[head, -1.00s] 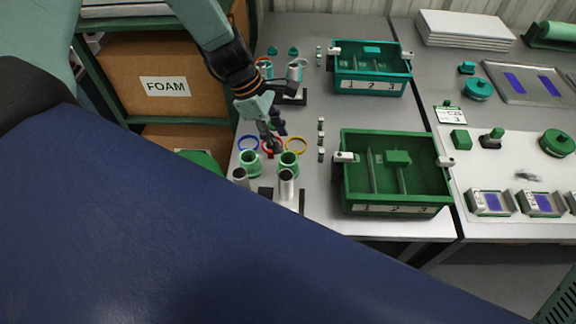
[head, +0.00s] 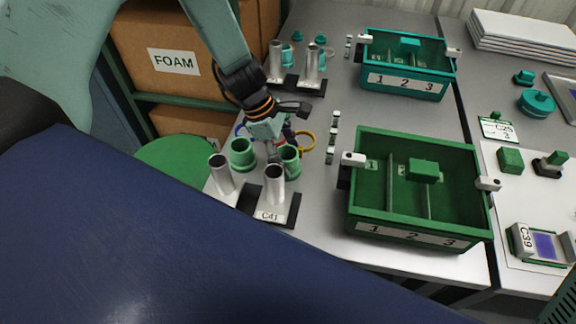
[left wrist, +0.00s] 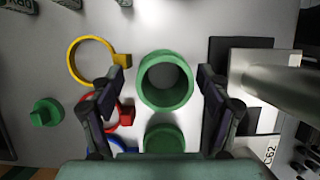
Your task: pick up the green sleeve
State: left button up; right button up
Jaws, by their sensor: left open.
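Two green sleeves stand on the bench behind the metal posts: a left one (head: 242,153) and a right one (head: 290,160). My left gripper (head: 283,147) is open and points down at the right sleeve, partly covering it in the head view. In the left wrist view the open-ended sleeve (left wrist: 165,80) lies between the two spread fingers, with a gap on each side. A second green round piece (left wrist: 163,138) shows below it, partly hidden by the gripper. How far the fingertips are above the sleeve is hard to tell. My right gripper is not in view.
Metal posts (head: 274,185) on a dark base stand close in front of the sleeves. Yellow (head: 306,141), red and blue rings lie behind. A green divided bin (head: 412,236) stands to the right, a teal bin (head: 404,88) farther back. Small pieces line the bench between.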

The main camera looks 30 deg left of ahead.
pick_arm(q)
jog(key=shift+s+d+r, duration=0.2)
jog(key=shift+s+r, duration=0.1)
jog(key=shift+s, duration=0.05)
jog(key=shift+c, duration=0.8)
jog(key=shift+w+a+f, duration=0.15)
jog(key=shift+w+f, duration=0.1)
jog(key=c, duration=0.4)
jog(key=shift+s+r, duration=0.2)
jog(key=shift+s, duration=0.05)
jog(key=c, duration=0.4)
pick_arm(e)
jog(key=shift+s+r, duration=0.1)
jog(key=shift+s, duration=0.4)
pick_arm(q)
jog(key=shift+w, duration=0.1)
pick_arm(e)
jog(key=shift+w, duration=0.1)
